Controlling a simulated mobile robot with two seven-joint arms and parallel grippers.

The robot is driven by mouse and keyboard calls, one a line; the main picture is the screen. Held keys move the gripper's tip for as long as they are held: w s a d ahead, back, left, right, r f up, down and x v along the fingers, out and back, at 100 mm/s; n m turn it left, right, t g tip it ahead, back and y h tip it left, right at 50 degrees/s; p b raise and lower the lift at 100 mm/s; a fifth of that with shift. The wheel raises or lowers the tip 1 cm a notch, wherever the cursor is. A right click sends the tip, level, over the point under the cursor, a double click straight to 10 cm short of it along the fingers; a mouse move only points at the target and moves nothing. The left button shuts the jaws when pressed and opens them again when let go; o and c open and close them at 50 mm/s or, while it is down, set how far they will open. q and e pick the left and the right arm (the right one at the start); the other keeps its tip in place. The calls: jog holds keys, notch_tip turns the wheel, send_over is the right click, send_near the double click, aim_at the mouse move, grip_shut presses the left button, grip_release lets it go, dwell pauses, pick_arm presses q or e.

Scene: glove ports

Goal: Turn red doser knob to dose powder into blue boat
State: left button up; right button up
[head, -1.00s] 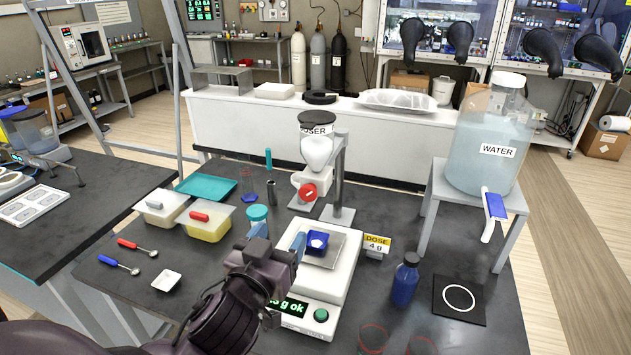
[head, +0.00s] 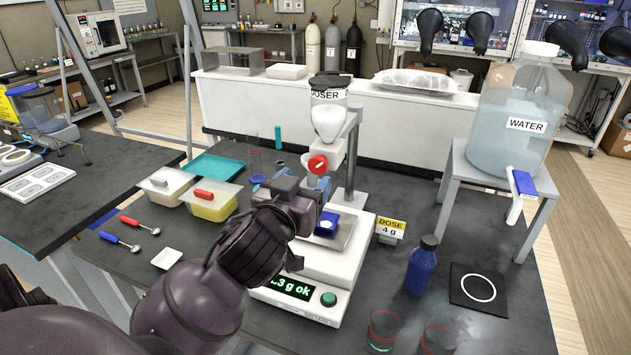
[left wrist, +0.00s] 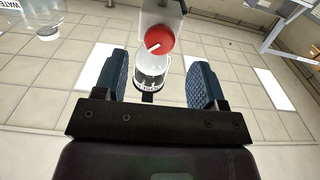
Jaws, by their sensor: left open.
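The red doser knob (head: 317,165) faces me on the front of the white doser (head: 329,122), which hangs on a grey stand. My left gripper (head: 322,198) is open and empty, just below and in front of the knob. In the left wrist view the knob (left wrist: 160,40) lies ahead, roughly centred between the spread blue fingers, apparently apart from them. The blue boat (head: 327,226), holding some white powder, sits on the balance pan, partly hidden by the gripper. The balance (head: 328,262) display is partly covered; "3 g ok" is readable. My right gripper is out of view.
A "DOSE 4 g" sign (head: 390,229) and a blue bottle (head: 421,265) stand right of the balance. The water jug (head: 517,130) is on a stand further right. Lidded tubs (head: 210,203), spoons and a teal tray (head: 214,168) lie left.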

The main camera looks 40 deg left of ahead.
aim_at(316, 168)
pick_arm(q)
jog(key=b+x, duration=0.1)
jog(key=x, duration=0.2)
jog(key=shift+w+b, duration=0.15)
jog(key=shift+b, duration=0.15)
jog(key=shift+x, duration=0.75)
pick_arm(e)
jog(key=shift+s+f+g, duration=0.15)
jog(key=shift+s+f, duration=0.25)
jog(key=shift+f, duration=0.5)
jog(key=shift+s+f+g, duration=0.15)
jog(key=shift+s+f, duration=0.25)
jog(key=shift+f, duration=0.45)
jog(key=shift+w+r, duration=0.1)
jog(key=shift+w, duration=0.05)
pick_arm(q)
jog(key=shift+c, duration=0.6)
jog(key=c, duration=0.8)
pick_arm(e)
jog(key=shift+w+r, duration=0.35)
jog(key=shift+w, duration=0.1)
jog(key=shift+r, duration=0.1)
